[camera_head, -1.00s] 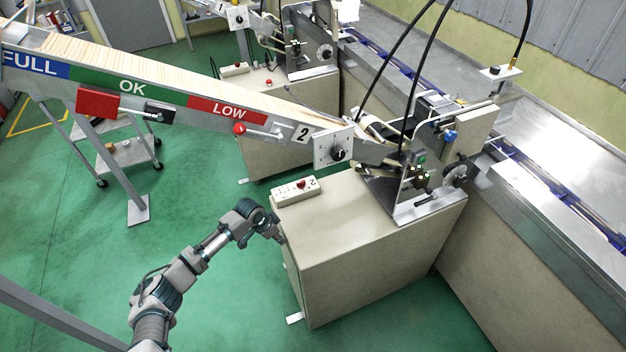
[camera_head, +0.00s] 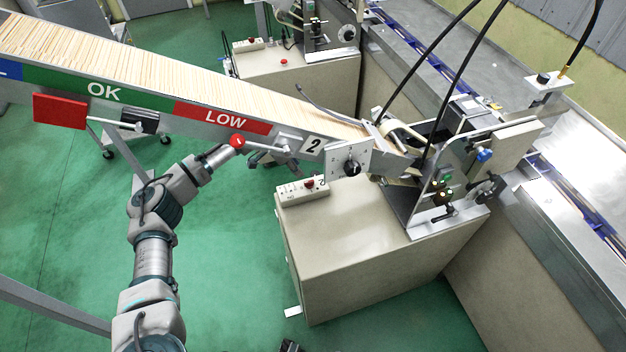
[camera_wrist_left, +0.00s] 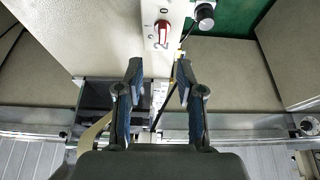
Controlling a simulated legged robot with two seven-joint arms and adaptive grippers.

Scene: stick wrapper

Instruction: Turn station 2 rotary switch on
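The station 2 panel (camera_head: 340,160) is a pale plate on the chute's lower end, beside a "2" label, with a black rotary knob (camera_head: 352,169). Below it, a white control box (camera_head: 290,192), also marked 2, carries a red knob (camera_head: 309,183). My left gripper (camera_head: 268,158) is under the chute's LOW section, left of the panel and above the box, partly hidden by a rod. In the left wrist view its fingers (camera_wrist_left: 158,85) are apart and empty; a red switch (camera_wrist_left: 163,32) on a white plate lies beyond them. A dark tip at the bottom edge may be my right gripper (camera_head: 290,346).
The beige cabinet (camera_head: 350,240) stands below the box. A conveyor (camera_head: 570,195) runs along the right. Green floor is open at left.

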